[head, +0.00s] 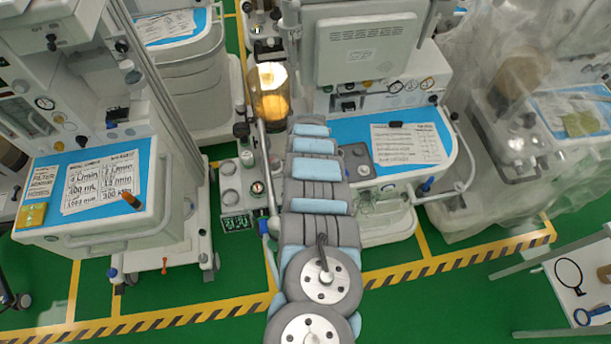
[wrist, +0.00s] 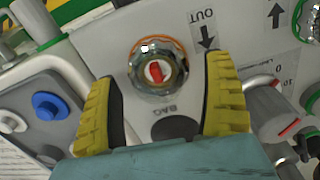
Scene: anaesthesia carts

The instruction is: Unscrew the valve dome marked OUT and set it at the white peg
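In the wrist view, a shiny round valve dome (wrist: 157,68) with a red centre and an orange ring around its far side sits on a grey panel. The printed word OUT (wrist: 202,15) and a dark arrow are to its right; BAG is printed below it. My gripper (wrist: 160,72) is open, its yellow fingers apart on either side of the dome, with gaps visible. I cannot tell how far the fingertips are above the panel. A white peg (wrist: 12,121) stands at the left edge, beside a blue peg (wrist: 47,105). In the head view my arm hides the gripper and dome.
A knob with a red mark (wrist: 270,108) and a dial scale are right of the right finger. In the head view, a cart with a blue top (head: 345,105) is right of my arm, another cart (head: 95,180) is left, and a white table (head: 580,285) is lower right.

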